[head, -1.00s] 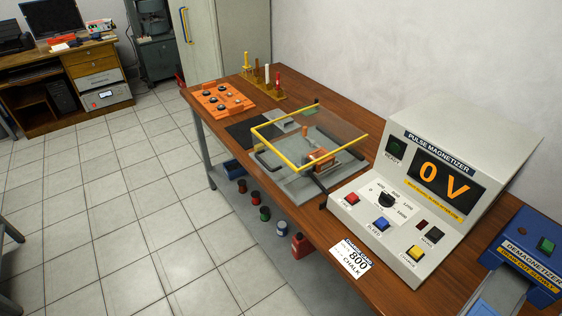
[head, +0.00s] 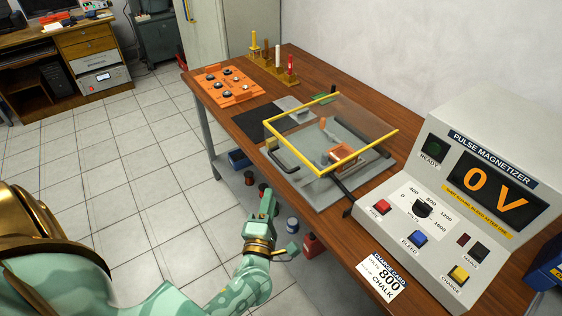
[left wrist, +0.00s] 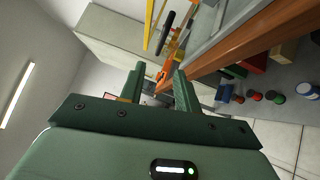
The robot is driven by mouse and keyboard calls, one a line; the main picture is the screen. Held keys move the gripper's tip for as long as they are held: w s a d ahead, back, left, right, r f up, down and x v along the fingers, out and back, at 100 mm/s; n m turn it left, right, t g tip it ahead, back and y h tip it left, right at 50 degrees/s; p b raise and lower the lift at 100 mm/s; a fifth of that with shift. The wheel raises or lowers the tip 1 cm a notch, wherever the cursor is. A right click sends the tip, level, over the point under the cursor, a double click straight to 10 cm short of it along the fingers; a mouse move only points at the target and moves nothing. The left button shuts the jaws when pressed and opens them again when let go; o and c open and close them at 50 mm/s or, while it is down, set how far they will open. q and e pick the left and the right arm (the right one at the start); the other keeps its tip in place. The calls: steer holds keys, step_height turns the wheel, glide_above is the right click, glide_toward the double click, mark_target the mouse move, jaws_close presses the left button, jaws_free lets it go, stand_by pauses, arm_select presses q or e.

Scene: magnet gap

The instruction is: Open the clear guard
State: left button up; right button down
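The clear guard (head: 345,112) is a see-through cover with a yellow-edged frame. It lies roughly level over a grey fixture plate (head: 340,203) on the bench, with an orange-brown block (head: 343,154) under it. My left gripper (head: 265,200) is in front of the bench's near edge, below and apart from the guard. In the left wrist view its two green fingers (left wrist: 158,88) are spread with nothing between them; the yellow edge (left wrist: 152,20) and a black bar (left wrist: 165,32) show beyond. My right gripper is out of view.
The pulse magnetizer (head: 478,150) reads 0 V and stands right of the guard, with a charge card (head: 381,275) before it. An orange tray (head: 228,85) and a peg rack (head: 272,66) are at the far left. Bottles and spools sit under the bench (head: 215,120).

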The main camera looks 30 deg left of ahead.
mark_target(278, 161)
arm_select(q)
steer(key=b+x, duration=0.1)
steer(key=x, duration=1.2)
jaws_close()
